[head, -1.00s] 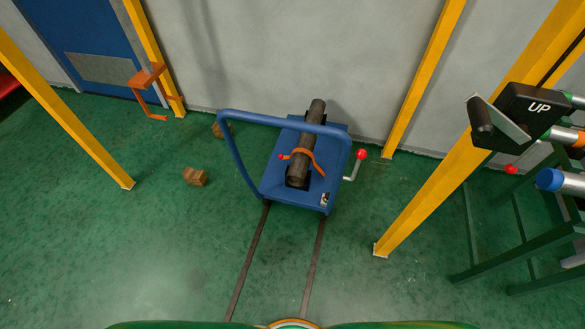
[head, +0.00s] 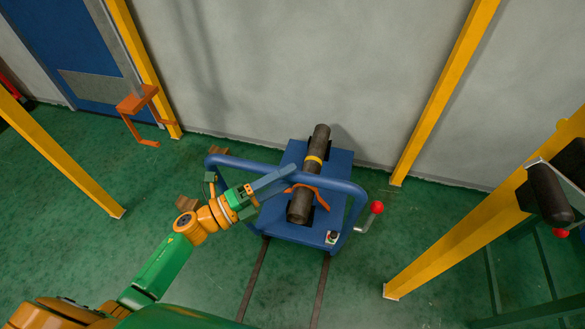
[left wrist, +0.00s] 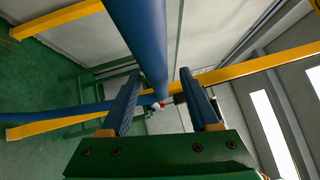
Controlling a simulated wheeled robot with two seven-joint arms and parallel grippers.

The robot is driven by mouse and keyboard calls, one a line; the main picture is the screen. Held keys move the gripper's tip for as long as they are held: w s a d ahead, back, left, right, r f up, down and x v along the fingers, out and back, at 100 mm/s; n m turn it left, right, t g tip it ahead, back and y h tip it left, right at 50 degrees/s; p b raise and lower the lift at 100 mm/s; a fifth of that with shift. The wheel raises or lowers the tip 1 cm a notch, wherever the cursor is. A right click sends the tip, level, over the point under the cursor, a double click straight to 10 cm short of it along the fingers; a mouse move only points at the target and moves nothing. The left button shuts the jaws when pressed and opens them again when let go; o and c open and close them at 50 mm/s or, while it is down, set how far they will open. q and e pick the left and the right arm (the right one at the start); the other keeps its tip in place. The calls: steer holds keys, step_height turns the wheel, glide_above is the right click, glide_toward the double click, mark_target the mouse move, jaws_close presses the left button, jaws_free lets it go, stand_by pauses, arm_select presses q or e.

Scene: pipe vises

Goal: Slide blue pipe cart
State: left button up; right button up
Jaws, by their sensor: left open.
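The blue cart (head: 313,233) stands on two dark floor rails near the wall, with a blue tubular handle (head: 235,162) arching across its near side. A dark pipe (head: 320,141) with a yellow band lies on it under an orange strap (head: 312,190). My left gripper (head: 285,178) is open at the handle's top bar. In the left wrist view the blue bar (left wrist: 140,35) runs between and beyond the two blue fingers (left wrist: 159,75). I cannot tell whether they touch it. My right gripper is not in view.
A crank with a red knob (head: 376,207) sticks out at the cart's right side. Yellow posts (head: 440,95) stand around the cart. An orange bracket (head: 138,103) is on the left post. The rails (head: 253,280) run toward me over clear green floor.

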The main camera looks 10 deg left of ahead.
arm_select(q)
steer(key=shift+w+d+r, duration=0.1)
steer(key=shift+w+d, duration=0.25)
steer(key=shift+w, duration=0.25)
steer(key=shift+s, duration=0.1)
jaws_close()
stand_by(0.9)
